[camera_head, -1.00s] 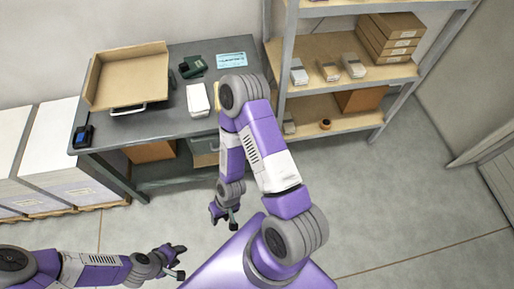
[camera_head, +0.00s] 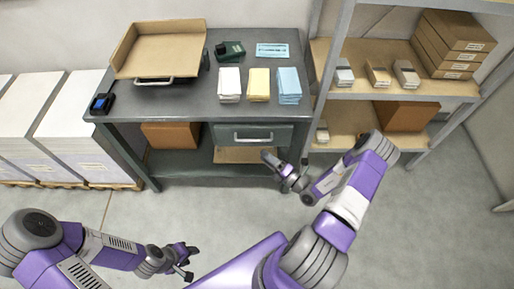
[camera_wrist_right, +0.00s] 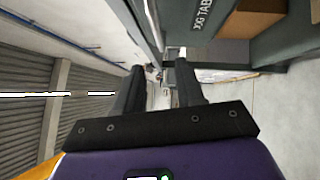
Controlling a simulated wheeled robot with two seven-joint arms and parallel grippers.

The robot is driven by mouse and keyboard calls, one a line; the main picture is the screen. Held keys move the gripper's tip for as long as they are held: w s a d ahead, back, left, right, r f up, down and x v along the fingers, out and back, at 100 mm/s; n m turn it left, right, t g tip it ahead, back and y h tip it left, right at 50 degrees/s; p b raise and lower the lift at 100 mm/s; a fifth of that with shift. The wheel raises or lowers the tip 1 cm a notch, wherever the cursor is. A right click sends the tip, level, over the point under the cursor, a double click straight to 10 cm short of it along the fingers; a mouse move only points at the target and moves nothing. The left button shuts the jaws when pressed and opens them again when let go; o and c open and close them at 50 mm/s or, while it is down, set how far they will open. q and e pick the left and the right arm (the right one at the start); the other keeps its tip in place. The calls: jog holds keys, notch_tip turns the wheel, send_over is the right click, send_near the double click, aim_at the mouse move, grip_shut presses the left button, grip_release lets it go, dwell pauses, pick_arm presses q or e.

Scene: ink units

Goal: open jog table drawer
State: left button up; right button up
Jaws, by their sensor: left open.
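The jog table (camera_head: 185,108) is a dark grey metal table against the back wall. My right gripper (camera_head: 268,157) is just below and in front of the drawer, apart from the handle. In the right wrist view my right gripper (camera_wrist_right: 160,72) has its two dark fingers apart with nothing between them. The table's edge with printed lettering (camera_wrist_right: 200,14) shows there. My left gripper (camera_head: 192,262) is open and empty over the floor, well in front of the table.
A cardboard tray (camera_head: 160,50), a blue-screened device (camera_head: 102,103), a green device (camera_head: 230,50) and white (camera_head: 229,84), yellow (camera_head: 259,84) and blue (camera_head: 288,84) paper stacks are on the table. A shelf rack (camera_head: 330,60) stands right, paper pallets (camera_head: 75,140) left. The floor in front is clear.

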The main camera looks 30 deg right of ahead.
jog(key=w+r+m+h+b, duration=0.1)
jog(key=w, duration=0.6)
jog(key=shift+w+t+b, duration=0.15)
jog(key=shift+t+b, duration=0.15)
jog(key=shift+b, duration=0.05)
grip_shut()
jog(key=shift+a, duration=0.1)
